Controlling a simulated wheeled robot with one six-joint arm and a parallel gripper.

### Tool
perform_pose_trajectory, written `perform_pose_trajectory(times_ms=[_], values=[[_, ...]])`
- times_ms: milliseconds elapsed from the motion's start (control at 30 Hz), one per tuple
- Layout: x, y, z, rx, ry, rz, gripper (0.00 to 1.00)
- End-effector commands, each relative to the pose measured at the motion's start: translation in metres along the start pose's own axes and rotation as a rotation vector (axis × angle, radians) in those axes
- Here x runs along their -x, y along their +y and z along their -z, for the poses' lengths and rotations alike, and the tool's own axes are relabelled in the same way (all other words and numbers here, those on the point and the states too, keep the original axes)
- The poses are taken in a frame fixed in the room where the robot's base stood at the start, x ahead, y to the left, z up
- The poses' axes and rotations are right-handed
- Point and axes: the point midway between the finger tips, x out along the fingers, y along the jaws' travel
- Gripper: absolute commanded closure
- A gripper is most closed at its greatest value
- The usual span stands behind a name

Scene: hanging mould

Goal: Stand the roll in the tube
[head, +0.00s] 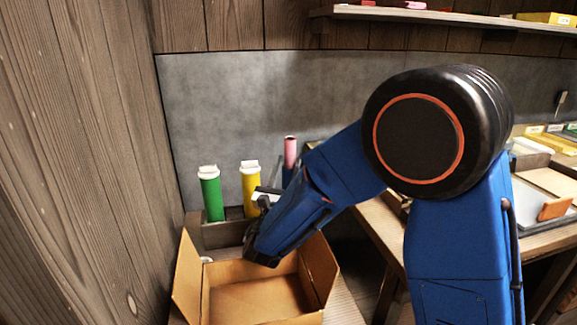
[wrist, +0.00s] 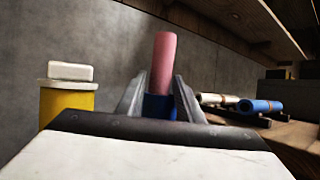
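A pink roll (head: 290,150) stands upright with its lower end in a blue tube (head: 287,178), at the back beside the yellow tube. In the wrist view the pink roll (wrist: 163,62) rises out of the blue tube (wrist: 160,107), leaning slightly. My gripper (wrist: 159,85) is open, its two grey fingers apart with the roll and tube seen between them. I cannot tell how far the fingers reach around them. In the head view my gripper (head: 270,192) is low, in front of the yellow tube, partly hidden by my arm.
A green tube (head: 211,195) and a yellow tube (head: 250,185), both white-capped, stand left of the roll. An open cardboard box (head: 187,275) is in front. A wooden wall is close at left. White and blue rolls (wrist: 258,106) lie at right under a shelf (wrist: 250,22).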

Motion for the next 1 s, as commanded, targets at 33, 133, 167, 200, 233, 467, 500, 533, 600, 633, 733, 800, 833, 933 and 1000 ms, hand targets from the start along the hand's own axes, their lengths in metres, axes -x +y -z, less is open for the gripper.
perform_pose_trajectory(times_ms=[33, 133, 167, 200, 233, 467, 500, 533, 600, 633, 733, 800, 833, 933, 1000], values=[[0.011, -0.002, 0.029, 0.031, 0.056, -0.014, 0.53], [0.011, -0.002, 0.029, 0.030, 0.056, -0.014, 0.53], [0.011, -0.002, 0.029, 0.030, 0.056, -0.014, 0.53], [0.011, -0.002, 0.030, 0.030, 0.056, -0.014, 0.53], [0.011, -0.002, 0.030, 0.030, 0.057, -0.014, 0.53], [0.022, -0.001, 0.027, 0.027, 0.054, -0.016, 0.53], [0.027, -0.001, 0.026, 0.026, 0.052, -0.016, 0.53], [0.031, -0.001, 0.025, 0.024, 0.050, -0.015, 0.53], [0.043, -0.001, 0.020, 0.021, 0.042, -0.016, 0.53], [0.048, -0.001, 0.018, 0.019, 0.038, -0.014, 0.53], [0.067, -0.001, 0.011, 0.014, 0.026, -0.011, 0.53], [0.079, -0.001, 0.007, 0.010, 0.019, -0.010, 0.53], [0.084, -0.001, 0.005, 0.009, 0.016, -0.009, 0.53], [0.099, -0.002, 0.001, 0.005, 0.007, -0.006, 0.53], [0.107, -0.001, -0.002, 0.003, 0.004, -0.005, 0.53]])
